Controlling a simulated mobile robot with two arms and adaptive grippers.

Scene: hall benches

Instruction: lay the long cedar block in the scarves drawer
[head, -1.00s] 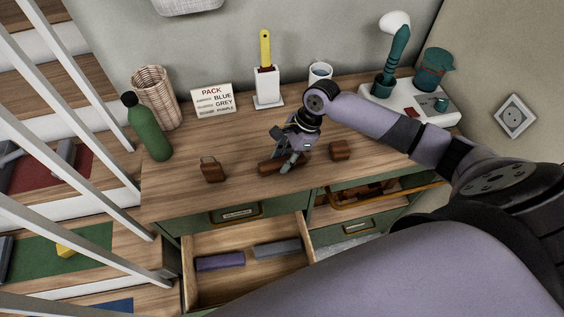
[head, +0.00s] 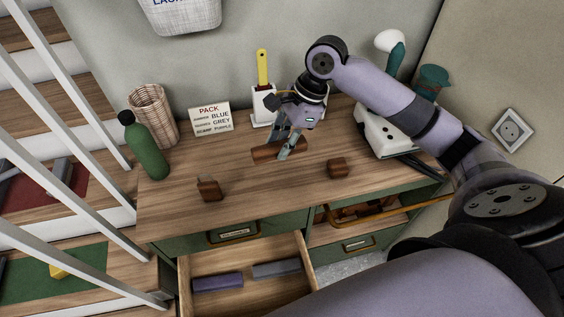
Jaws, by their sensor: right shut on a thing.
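The long cedar block (head: 267,153) is reddish brown and lies crosswise in my right gripper (head: 285,149). The gripper is shut on it and holds it, seemingly a little above the wooden bench top (head: 240,190). The fingers hide part of the block. Below the bench top an open drawer (head: 213,308) holds a purple folded item (head: 218,282) and a grey one (head: 276,269). A closed green drawer front (head: 233,233) is above it; its label is too small to read. My left gripper is not in view.
A small cedar block (head: 337,168) and a brown block with a loop (head: 209,190) stand on the bench. Behind are a green bottle (head: 147,147), a wicker basket (head: 153,112), a pack sign (head: 210,119) and a yellow-handled brush (head: 262,70). A railing (head: 75,105) borders the left.

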